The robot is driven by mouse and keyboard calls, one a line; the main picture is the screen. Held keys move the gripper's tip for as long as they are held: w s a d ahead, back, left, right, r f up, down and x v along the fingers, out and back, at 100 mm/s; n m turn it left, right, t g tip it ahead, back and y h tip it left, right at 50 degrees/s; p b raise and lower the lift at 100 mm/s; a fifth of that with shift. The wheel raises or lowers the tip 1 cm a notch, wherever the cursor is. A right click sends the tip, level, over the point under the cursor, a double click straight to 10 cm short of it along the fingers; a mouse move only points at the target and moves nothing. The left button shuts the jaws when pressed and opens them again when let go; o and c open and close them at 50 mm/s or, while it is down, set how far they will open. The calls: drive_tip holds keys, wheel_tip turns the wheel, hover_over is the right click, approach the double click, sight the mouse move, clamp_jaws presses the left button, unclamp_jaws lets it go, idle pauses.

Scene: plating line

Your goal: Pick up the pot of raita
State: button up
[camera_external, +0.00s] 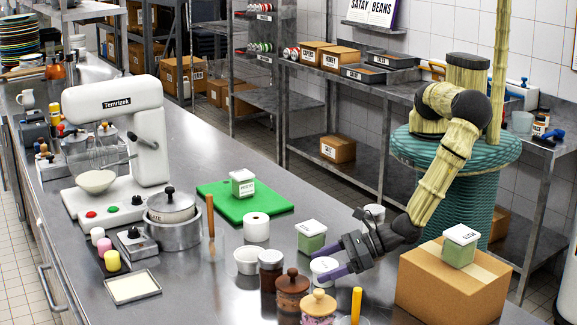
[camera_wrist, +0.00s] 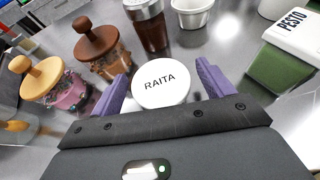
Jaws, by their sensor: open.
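The pot of raita (camera_wrist: 160,88) has a round white lid with the word RAITA and stands on the steel counter. In the wrist view it lies between the purple fingers of my gripper (camera_wrist: 164,92), near their tips. My gripper is open, with one finger on each side of the lid; I cannot tell whether either touches it. In the external view the raita pot (camera_external: 323,266) shows white between the fingers of my gripper (camera_external: 327,271). The pot's sides are mostly hidden.
Close by stand a brown-lidded jar (camera_external: 291,292), a cream-lidded jar (camera_external: 318,308), a dark shaker (camera_external: 270,270), a white ramekin (camera_external: 248,260) and a green pesto tub (camera_wrist: 283,65). A cardboard box (camera_external: 452,287) with another tub on top stands right of my gripper.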

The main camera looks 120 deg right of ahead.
sight(326, 263)
idle(0.5)
drive_tip(key=c, duration=1)
drive_tip(key=shift+o, duration=0.2)
drive_tip(key=shift+r, duration=0.1)
wheel_tip(326, 263, up, 10)
drive_tip(key=b, duration=0.3)
